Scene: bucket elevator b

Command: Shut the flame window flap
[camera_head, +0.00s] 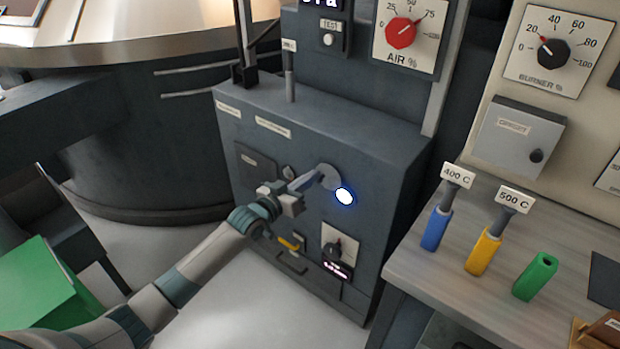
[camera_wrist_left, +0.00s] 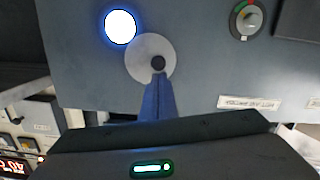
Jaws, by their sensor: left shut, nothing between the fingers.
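The flame window (camera_head: 345,196) is a bright white-blue round opening on the dark grey burner cabinet. The flap (camera_head: 331,175) is a light grey disc just up and left of it, and the window is uncovered. In the wrist view the window (camera_wrist_left: 120,27) glows beside the flap (camera_wrist_left: 138,48), which has a dark round knob (camera_wrist_left: 158,63). My left gripper (camera_head: 314,178) is shut and empty, its fingertips at the flap. In the wrist view its blue-looking fingers (camera_wrist_left: 158,98) end at the knob; I cannot tell whether they touch. My right gripper is out of view.
A small dial (camera_head: 335,248) and a yellow handle (camera_head: 290,243) sit lower on the cabinet. The bench (camera_head: 440,275) at right holds blue, yellow and green blocks. A red AIR knob (camera_head: 400,33) is above. Grey floor is clear in front.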

